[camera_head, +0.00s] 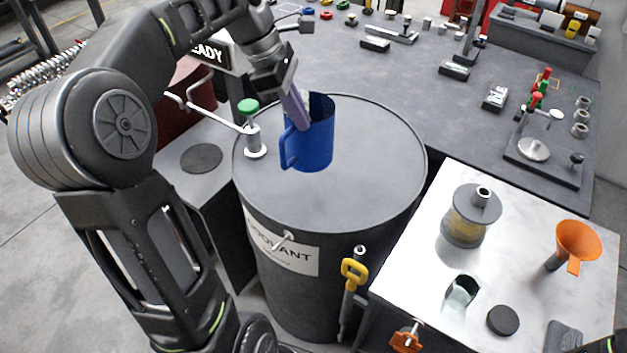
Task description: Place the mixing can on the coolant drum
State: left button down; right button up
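The blue mixing can (312,150) with a side handle is upright over the top of the dark grey coolant drum (350,190). Its base appears at the lid surface, but I cannot tell whether it touches or hovers slightly. My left gripper (301,122) reaches down from above to the can's rim, and a finger overlaps the rim near the handle side. The other finger is not clearly visible, so I cannot tell whether the grip is closed on the can. My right gripper is not in view.
A green-capped pump fitting (252,130) stands on the drum's left edge. To the right, a white-topped table (420,255) holds a jar (470,215), an orange funnel (575,243) and a small metal cup (461,291). A grey workbench (440,105) with tools lies behind. The drum's front and right top is clear.

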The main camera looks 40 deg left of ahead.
aim_at(310, 167)
pick_arm(q)
notch_tip(310, 167, down, 5)
jog(key=shift+f+b, duration=0.2)
jog(key=shift+b, duration=0.25)
jog(key=shift+w+f, duration=0.1)
jog(key=shift+f, duration=0.45)
notch_tip(310, 167, down, 3)
jog(key=shift+f, duration=0.25)
